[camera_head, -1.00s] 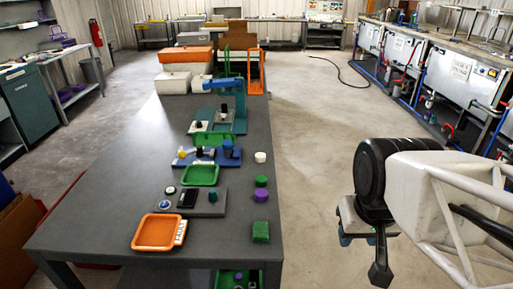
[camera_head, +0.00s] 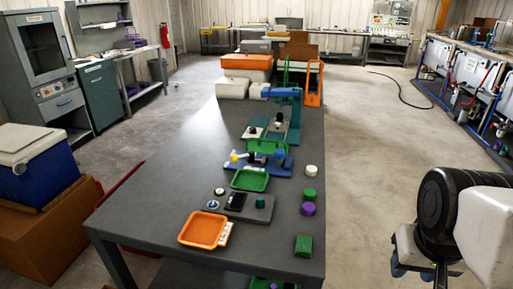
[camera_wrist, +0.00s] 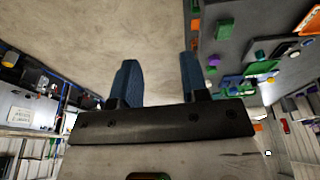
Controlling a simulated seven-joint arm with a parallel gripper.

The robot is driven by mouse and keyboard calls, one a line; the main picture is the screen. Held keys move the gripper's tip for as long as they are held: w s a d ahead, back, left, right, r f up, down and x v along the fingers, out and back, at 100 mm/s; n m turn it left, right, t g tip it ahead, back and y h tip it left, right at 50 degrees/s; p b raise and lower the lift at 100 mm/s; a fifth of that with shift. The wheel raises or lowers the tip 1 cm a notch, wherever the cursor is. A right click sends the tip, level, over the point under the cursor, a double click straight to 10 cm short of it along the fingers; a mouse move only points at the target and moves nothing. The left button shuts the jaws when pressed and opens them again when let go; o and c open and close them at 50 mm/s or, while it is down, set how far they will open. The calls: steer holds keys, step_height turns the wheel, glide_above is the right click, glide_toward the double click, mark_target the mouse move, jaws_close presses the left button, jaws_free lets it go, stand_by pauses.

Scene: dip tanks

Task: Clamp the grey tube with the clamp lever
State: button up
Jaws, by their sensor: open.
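A blue base plate (camera_head: 262,166) on the dark table carries a small fixture with a yellow-tipped lever (camera_head: 236,156), a pale and black part beside it, and an upright blue cylinder (camera_head: 280,156) at its right. The lever looks like the clamp lever. I cannot clearly make out the grey tube at this size. My gripper (camera_wrist: 158,80) is open and empty in the wrist view, its two blue fingers apart over bare floor. In the head view my arm is at the lower right, well away from the fixture, with the fingertips barely showing.
On the table (camera_head: 165,190) are an orange tray (camera_head: 203,230), a green tray (camera_head: 250,180), a grey plate with small parts (camera_head: 250,207), a green block (camera_head: 304,246), and purple, green and white round pieces. A blue post fixture (camera_head: 285,93) stands behind. The table's left side is clear.

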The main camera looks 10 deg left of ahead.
steer(key=shift+w+a+r, duration=0.1)
steer(key=shift+w+r, duration=0.05)
steer(key=shift+w, duration=0.15)
jaws_close()
steer(key=w+a+r+n+y, duration=0.15)
steer(key=w+a, duration=0.35)
steer(key=w, duration=0.5)
steer(key=w+a+r+n, duration=0.1)
steer(key=w+a+n, duration=0.1)
steer(key=w+a, duration=0.6)
steer(key=w+a+r+n, duration=0.1)
steer(key=w+a+n, duration=0.15)
steer(key=w, duration=0.95)
steer(key=w+a+f+n, duration=0.1)
steer(key=w+a+f, duration=0.3)
steer(key=w+a, duration=0.3)
steer(key=w+a+f+n, duration=0.1)
steer(key=w+a+f, duration=0.3)
steer(key=w+a, duration=0.3)
steer(key=w+a+f+n+y, duration=0.1)
steer(key=w+a+f, duration=0.4)
steer(key=a, duration=0.7)
steer(key=shift+w+a, duration=0.25)
steer(key=shift+w, duration=0.7)
steer(key=shift+f, duration=0.1)
